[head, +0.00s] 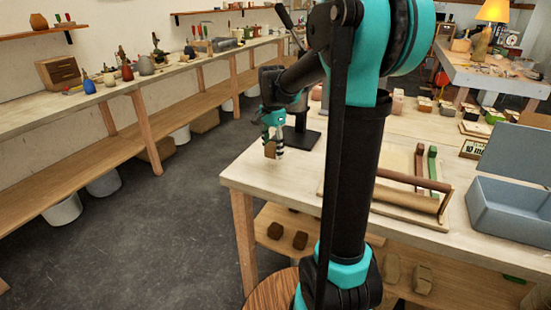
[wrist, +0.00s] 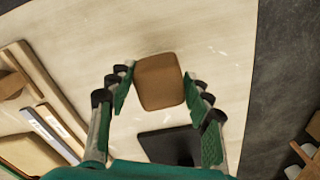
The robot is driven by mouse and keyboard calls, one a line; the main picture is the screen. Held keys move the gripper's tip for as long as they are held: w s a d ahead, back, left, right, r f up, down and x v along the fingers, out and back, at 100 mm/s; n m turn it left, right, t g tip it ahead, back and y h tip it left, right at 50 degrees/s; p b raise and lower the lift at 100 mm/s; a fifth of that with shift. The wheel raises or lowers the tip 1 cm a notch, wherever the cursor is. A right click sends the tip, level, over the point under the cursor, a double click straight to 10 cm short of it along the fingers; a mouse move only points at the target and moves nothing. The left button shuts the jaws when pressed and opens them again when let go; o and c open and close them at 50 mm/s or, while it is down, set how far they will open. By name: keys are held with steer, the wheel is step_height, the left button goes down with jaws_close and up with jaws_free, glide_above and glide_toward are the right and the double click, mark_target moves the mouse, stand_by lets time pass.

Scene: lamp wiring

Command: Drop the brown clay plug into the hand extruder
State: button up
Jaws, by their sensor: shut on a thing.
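My gripper (head: 274,145) is shut on a brown clay plug (head: 270,150), a small rounded block, held near the left edge of the worktable. In the wrist view the plug (wrist: 160,82) sits between the two green fingertips (wrist: 162,90), with pale tabletop behind it. A black base plate (head: 302,139) stands on the table just behind and right of my gripper; the plate also shows in the wrist view (wrist: 170,147), below the plug. It may belong to the hand extruder, whose upper part is largely hidden by my arm, so I cannot see its opening.
The worktable (head: 265,178) has a rolling pin (head: 412,180) on a board and a blue-grey bin (head: 510,212) at right. Darker blocks (head: 275,230) and paler blocks (head: 423,279) lie on the shelf below. A long bench (head: 120,85) runs along the wall; the floor between is clear.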

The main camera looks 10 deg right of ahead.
mark_target(273, 158)
steer(key=shift+d+f, duration=0.1)
steer(key=shift+f, duration=2.05)
steer(key=o, duration=1.4)
steer(key=shift+f, duration=0.1)
steer(key=shift+c, duration=0.2)
step_height(273, 158, up, 12)
steer(key=shift+r, duration=0.15)
